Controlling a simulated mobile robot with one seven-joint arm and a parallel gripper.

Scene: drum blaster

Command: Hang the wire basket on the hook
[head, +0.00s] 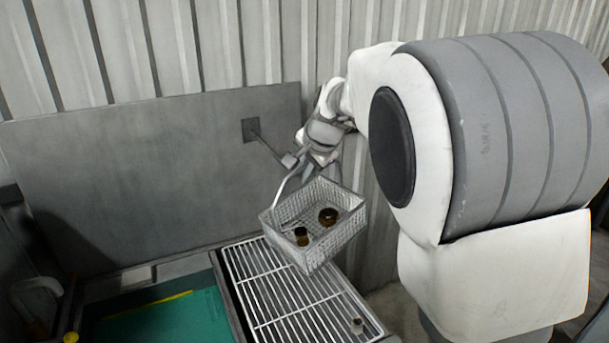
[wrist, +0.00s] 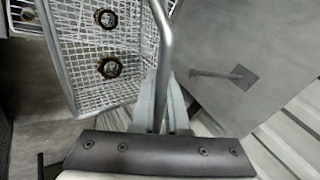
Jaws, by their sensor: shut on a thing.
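The wire basket (head: 333,238) hangs tilted above the slatted rack, with two brown ring-like parts (head: 328,217) inside. Its wire mesh (wrist: 122,50) fills the upper left of the wrist view. My gripper (head: 300,166) is shut on the basket's bent handle (wrist: 167,45); the fingers (wrist: 162,103) sit on either side of the bar. The hook (head: 265,143) is a dark rod standing out from a square plate on the grey back panel. In the wrist view the hook (wrist: 212,75) lies right of the handle, with a gap between them in the picture.
The grey panel (head: 130,180) and corrugated wall (head: 230,45) stand behind.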

